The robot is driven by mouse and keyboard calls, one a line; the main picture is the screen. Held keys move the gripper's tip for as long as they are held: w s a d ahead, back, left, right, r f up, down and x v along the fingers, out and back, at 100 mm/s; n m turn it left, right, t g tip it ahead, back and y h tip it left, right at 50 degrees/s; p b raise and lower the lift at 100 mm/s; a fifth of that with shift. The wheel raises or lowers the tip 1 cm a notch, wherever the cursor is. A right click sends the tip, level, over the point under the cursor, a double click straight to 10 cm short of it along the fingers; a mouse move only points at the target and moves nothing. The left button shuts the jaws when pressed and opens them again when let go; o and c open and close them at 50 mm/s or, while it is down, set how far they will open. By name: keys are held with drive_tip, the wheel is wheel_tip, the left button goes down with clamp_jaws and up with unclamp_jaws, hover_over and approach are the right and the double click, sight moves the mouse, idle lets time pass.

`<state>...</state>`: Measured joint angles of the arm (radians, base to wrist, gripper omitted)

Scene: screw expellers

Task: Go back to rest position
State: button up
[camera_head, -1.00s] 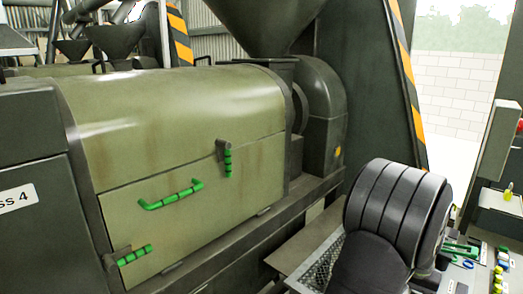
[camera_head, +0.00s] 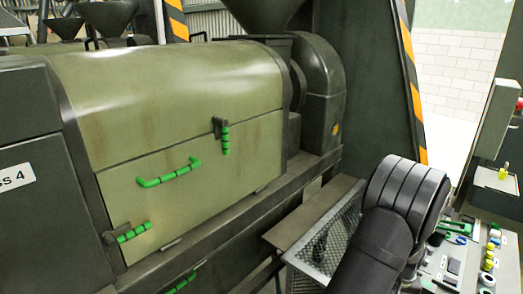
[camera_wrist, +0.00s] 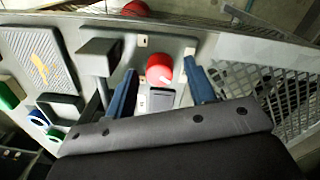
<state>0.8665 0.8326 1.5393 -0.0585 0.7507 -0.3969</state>
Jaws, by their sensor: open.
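My gripper (camera_wrist: 160,68) shows in the wrist view with its two blue fingers spread apart and nothing between them. Past the fingertips, a red round button (camera_wrist: 159,70) sits on a light grey panel (camera_wrist: 185,48); I cannot tell the distance to it. In the head view my dark arm stands at the lower right, in front of the mesh basket's right side, and hides the gripper.
The press's green cover (camera_head: 190,95) with green handles (camera_head: 168,172) fills the left. A mesh basket (camera_head: 325,245) lies left of my arm. A tool board (camera_head: 445,262) is at the lower right. A grey box (camera_head: 495,118) stands at the right edge.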

drive_tip(key=shift+n, duration=1.1)
wheel_tip(320, 180, up, 15)
drive_tip(key=shift+a+f, duration=0.2)
drive_tip(key=shift+a, duration=0.1)
idle(1.5)
